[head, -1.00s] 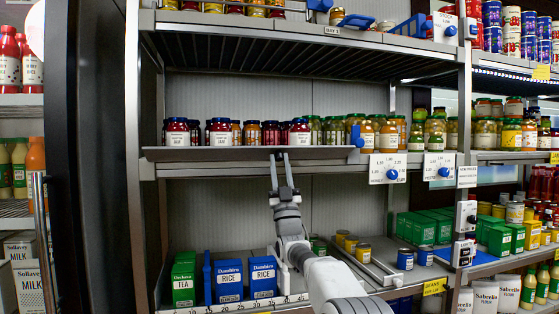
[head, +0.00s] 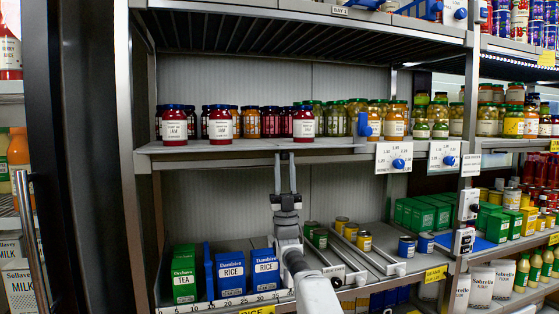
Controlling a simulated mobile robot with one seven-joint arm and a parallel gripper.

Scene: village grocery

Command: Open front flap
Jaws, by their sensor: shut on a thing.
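The front flap (head: 240,147) is a long grey strip along the front edge of the middle shelf, below the jam jars. My gripper (head: 285,158) points up at the flap's lower front edge, a little right of its middle. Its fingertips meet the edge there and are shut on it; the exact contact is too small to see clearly. The arm rises from below, in front of the lower shelf. Jam jars (head: 174,125) with red contents and white labels stand just behind the flap, and their labels show above it.
Blue rice boxes (head: 230,277) and a green tea box (head: 184,278) stand on the lower shelf (head: 225,303), left of my arm. Cans (head: 364,240) stand right of it. Blue-knobbed dial cards (head: 394,158) hang right of the flap. A dark upright post stands at left.

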